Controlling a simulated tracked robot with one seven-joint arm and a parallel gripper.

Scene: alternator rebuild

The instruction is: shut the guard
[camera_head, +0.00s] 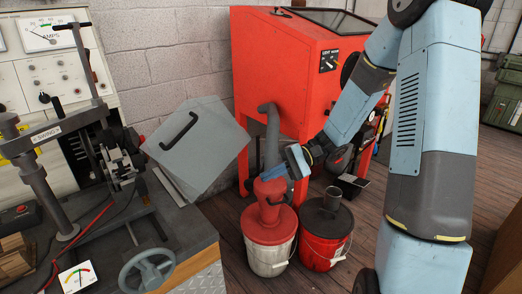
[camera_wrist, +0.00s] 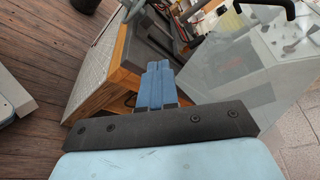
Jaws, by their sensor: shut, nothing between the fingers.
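The guard (camera_head: 195,147) is a grey, see-through panel with a black bar handle (camera_head: 179,131). It stands tilted outward at the right edge of the workbench, swung away from the bench machine (camera_head: 118,160). In the wrist view the guard (camera_wrist: 240,65) fills the right side, with its handle (camera_wrist: 268,3) at the top edge. My gripper (camera_head: 297,160) is right of the guard, apart from it, above the red-lidded bucket. In the wrist view its blue fingers (camera_wrist: 157,68) are together and empty, pointing at the bench corner.
A red-lidded bucket (camera_head: 268,255) and a red bucket with dark lid (camera_head: 325,240) stand on the floor below my gripper. A red cabinet (camera_head: 285,60) with a grey hose (camera_head: 271,135) is behind. A handwheel (camera_head: 147,270) sticks out from the bench front.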

